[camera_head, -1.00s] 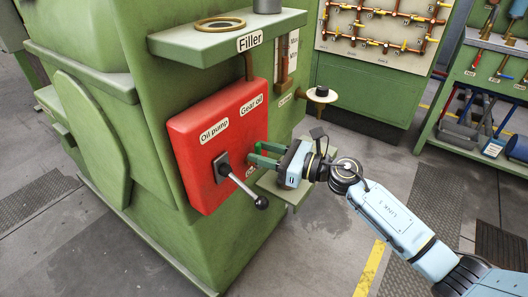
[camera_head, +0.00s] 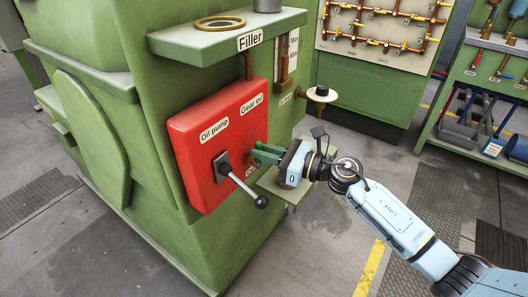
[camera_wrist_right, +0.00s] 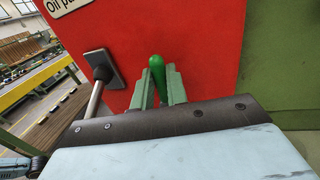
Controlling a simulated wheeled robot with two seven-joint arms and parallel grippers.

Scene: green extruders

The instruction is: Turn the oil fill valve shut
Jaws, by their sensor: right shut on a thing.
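The red panel (camera_head: 205,165) on the green machine carries the labels "Oil pump" and "Gear oil". My right gripper (camera_head: 266,153) is at the panel's right part, below "Gear oil", its fingers pointing at the panel. In the right wrist view, a green valve handle (camera_wrist_right: 157,66) stands between the fingers of my right gripper (camera_wrist_right: 160,86), which are shut on it. Its lower part is hidden by the fingers and gripper body. I cannot read a label naming it as the oil fill valve. My left gripper is out of view.
A black-knobbed lever (camera_head: 243,187) juts from the panel just left of my gripper; it also shows in the right wrist view (camera_wrist_right: 96,95). A green shelf marked "Filler" (camera_head: 215,42) overhangs above. A small green ledge (camera_head: 290,190) lies below the gripper. Open floor lies in front.

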